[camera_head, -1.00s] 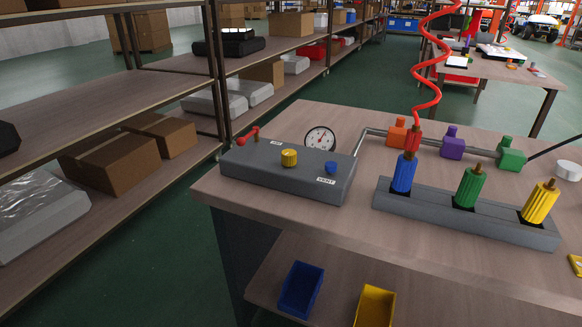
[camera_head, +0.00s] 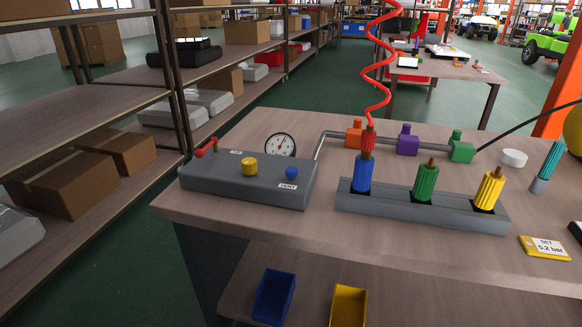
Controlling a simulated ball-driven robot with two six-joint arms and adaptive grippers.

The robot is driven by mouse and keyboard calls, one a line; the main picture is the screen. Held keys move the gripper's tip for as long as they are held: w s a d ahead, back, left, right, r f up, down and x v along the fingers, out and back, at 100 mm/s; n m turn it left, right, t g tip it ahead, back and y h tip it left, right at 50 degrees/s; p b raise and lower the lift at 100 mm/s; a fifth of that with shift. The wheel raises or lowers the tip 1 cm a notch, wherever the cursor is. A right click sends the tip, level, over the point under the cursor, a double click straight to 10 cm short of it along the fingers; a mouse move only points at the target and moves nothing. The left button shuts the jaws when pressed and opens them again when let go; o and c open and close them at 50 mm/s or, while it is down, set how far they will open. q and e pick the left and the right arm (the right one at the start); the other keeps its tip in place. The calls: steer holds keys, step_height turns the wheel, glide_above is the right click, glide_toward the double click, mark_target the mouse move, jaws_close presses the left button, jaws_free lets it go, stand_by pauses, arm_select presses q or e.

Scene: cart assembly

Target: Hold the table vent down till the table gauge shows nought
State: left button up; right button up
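The table vent is a small blue button (camera_head: 291,172) on the right part of the grey control box (camera_head: 235,181), just above a white VENT label (camera_head: 288,186). Nothing touches it. The table gauge (camera_head: 280,145) is a round white dial behind the box; its needle points to the upper right, but its figures are too small to read. A yellow knob (camera_head: 249,166) and a red lever (camera_head: 206,147) also sit on the box. Neither of my grippers is in view.
A grey rack (camera_head: 420,208) holds blue, green and yellow ribbed fittings; a red coiled hose (camera_head: 377,70) rises above the blue one. A pipe runs behind to orange, purple and green blocks. A card (camera_head: 545,247) reads SET 5.2 bar. The table front is clear.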

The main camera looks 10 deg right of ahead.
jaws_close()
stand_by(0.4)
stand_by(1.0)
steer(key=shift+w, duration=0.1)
